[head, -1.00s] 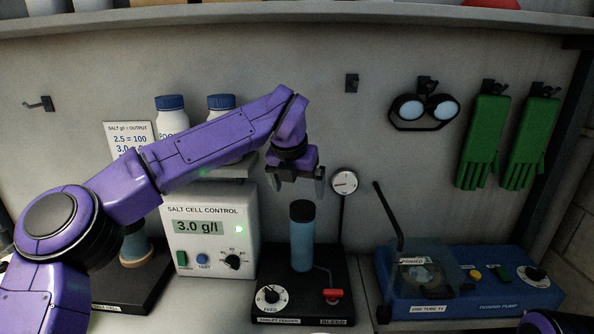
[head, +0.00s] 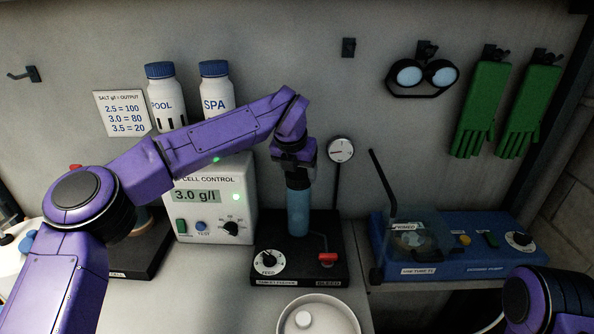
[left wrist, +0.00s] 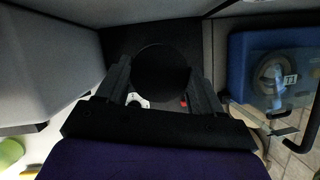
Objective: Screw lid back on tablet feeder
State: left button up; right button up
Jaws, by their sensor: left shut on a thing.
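The tablet feeder (head: 270,241) is a black base with a white FEED dial, a red lever and an upright translucent blue cylinder (head: 298,212). My left gripper (head: 297,172) points down over the cylinder and is shut on its dark round lid. In the left wrist view the black lid (left wrist: 162,72) sits between the two fingers (left wrist: 162,85). The lid appears to be on top of the cylinder; whether it is threaded on cannot be told. Part of my right arm shows at the lower right of the head view, but its gripper is not seen.
The salt cell control box (head: 212,200) stands close left of the feeder. The blue dosing pump (head: 455,245) stands to its right. A gauge (head: 340,150) on a thin stem rises just behind. A white round container (head: 318,316) is in front. POOL (head: 163,100) and SPA (head: 216,90) bottles stand behind.

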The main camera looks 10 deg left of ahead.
pick_arm(q)
jog(key=shift+a+r+m+h+p, duration=0.1)
jog(key=shift+r+m+h+p, duration=0.25)
jog(key=shift+m+p, duration=0.6)
jog(key=shift+f, duration=0.25)
jog(key=m+p, duration=0.2)
jog(key=p, duration=0.1)
jog(key=shift+r+h, duration=0.3)
jog(key=shift+h, duration=0.05)
jog(key=shift+f+m+g+p, duration=0.15)
jog(key=shift+m+g+p, duration=0.15)
jog(key=shift+m+p, duration=0.05)
jog(key=shift+f, duration=0.3)
jog(key=o, duration=1.1)
jog(key=shift+o, duration=0.4)
jog(key=shift+h, duration=0.3)
